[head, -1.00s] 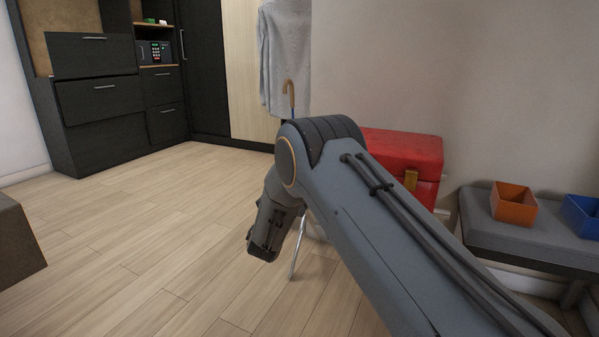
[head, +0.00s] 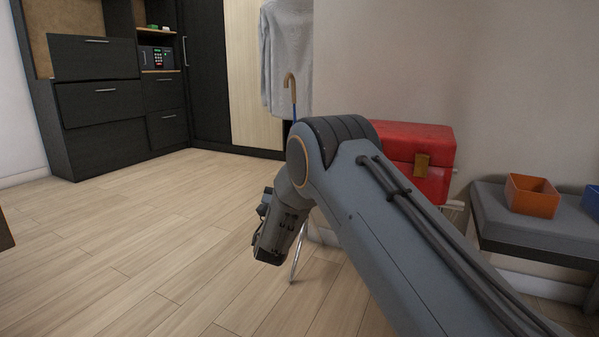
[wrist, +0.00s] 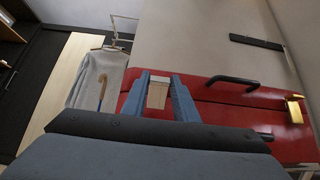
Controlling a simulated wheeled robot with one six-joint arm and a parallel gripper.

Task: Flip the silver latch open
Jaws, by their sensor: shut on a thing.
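A red box (head: 405,142) stands behind my arm in the head view, its left part hidden by the arm. A gold latch (head: 422,167) shows on its front. In the wrist view the box (wrist: 215,112) fills the right side, with the gold latch (wrist: 294,108) at far right and a black handle (wrist: 235,80) between. My gripper (wrist: 160,82) is at the box's left part. Its two blue-grey fingers are shut on a small pale, beige-looking piece, apparently the silver latch (wrist: 157,95). Its lower part is hidden by my wrist. In the head view the fingertips are hidden.
A grey bench (head: 485,215) with an orange bin (head: 532,195) and a blue bin (head: 592,203) stands at right. Dark cabinets (head: 100,105) stand at back left. The left floor is mostly clear.

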